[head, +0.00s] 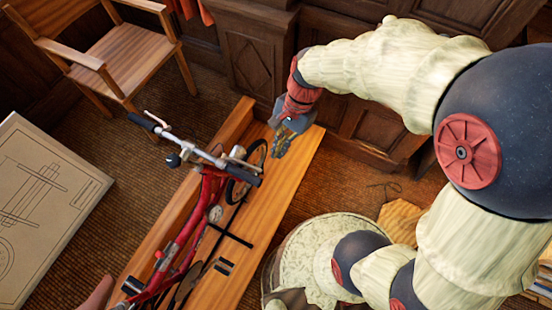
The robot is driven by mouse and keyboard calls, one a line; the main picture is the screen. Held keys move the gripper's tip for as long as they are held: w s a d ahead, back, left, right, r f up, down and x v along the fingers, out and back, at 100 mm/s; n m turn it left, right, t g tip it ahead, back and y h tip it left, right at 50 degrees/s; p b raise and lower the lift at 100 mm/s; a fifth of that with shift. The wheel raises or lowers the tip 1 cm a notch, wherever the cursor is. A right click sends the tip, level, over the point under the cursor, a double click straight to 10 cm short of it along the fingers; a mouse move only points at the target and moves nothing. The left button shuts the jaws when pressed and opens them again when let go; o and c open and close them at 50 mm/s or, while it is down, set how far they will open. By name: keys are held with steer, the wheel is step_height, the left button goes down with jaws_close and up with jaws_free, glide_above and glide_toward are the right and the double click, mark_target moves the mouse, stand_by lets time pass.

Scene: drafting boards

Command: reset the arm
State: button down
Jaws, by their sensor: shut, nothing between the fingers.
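My arm reaches in from the right side of the head view. It bends down to my gripper (282,145), which is small and dark grey at the end of a red wrist section. The gripper is shut and points down over the far end of a wooden bench (293,172). It is just right of the front wheel of a red bicycle (187,225). I cannot tell whether the fingertips touch the bench. Nothing shows between the fingers.
A drafting board (45,205) with a line drawing is at the left. A wooden armchair (120,55) stands at the upper left. Dark wood panelling (253,58) closes off the back. Open brown carpet (115,140) lies between the chair and the bench.

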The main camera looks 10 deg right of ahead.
steer(key=s+v, duration=0.1)
steer(key=v, duration=0.5)
steer(key=shift+w+a+r, duration=0.15)
steer(key=shift+w+r, duration=0.15)
steer(key=shift+w, duration=0.2)
